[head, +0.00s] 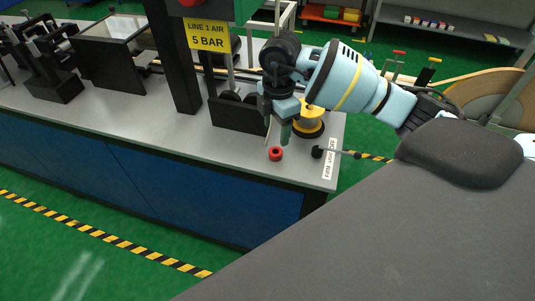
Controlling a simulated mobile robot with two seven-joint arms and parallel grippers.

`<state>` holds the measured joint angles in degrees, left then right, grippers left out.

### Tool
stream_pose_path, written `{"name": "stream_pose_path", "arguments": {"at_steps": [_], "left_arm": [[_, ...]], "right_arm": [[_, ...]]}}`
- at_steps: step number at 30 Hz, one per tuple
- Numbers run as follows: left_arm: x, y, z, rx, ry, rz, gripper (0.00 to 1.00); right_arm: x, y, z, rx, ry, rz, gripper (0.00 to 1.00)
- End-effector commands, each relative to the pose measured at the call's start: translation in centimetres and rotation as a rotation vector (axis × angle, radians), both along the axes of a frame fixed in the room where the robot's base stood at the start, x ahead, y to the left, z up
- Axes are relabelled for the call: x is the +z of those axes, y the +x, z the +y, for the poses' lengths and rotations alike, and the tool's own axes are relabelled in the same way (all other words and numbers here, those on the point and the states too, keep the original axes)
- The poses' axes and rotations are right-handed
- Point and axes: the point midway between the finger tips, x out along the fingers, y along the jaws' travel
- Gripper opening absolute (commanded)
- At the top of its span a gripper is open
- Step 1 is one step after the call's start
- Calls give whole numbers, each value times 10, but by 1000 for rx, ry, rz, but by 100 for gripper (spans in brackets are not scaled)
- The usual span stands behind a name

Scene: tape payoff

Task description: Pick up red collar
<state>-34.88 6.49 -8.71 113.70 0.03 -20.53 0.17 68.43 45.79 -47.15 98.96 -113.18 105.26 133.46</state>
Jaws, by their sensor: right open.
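The red collar (276,154) is a small ring with a dark hole, lying on the grey bench top (222,146) near its front right corner. My right gripper (278,129) comes in from the right and points down just above and behind the collar in the picture. It is open, and I see nothing between its fingers. The gap between the fingertips and the collar is hard to judge. My left gripper is not in view.
A yellow spool (309,121) stands behind the gripper. A black knob (317,152) on a rod is right of the collar, by a white label (330,158). A dark upright plate (240,116) stands to the left. The bench front-left of the collar is clear.

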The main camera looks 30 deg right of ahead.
Motion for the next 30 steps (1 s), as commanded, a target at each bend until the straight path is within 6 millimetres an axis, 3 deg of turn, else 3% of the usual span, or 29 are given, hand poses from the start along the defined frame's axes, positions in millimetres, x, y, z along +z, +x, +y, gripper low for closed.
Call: {"name": "stream_pose_path", "arguments": {"at_steps": [7,15,20,30], "left_arm": [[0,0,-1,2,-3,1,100],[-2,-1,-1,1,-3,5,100],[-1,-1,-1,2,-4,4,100],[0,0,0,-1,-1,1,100]], "right_arm": [[1,1,-6,-22,-23,-2,59],[-23,1,-4,-20,-22,-1,59],[-25,1,-4,-19,-20,-2,59],[-68,-3,2,-20,-20,-1,59]]}}
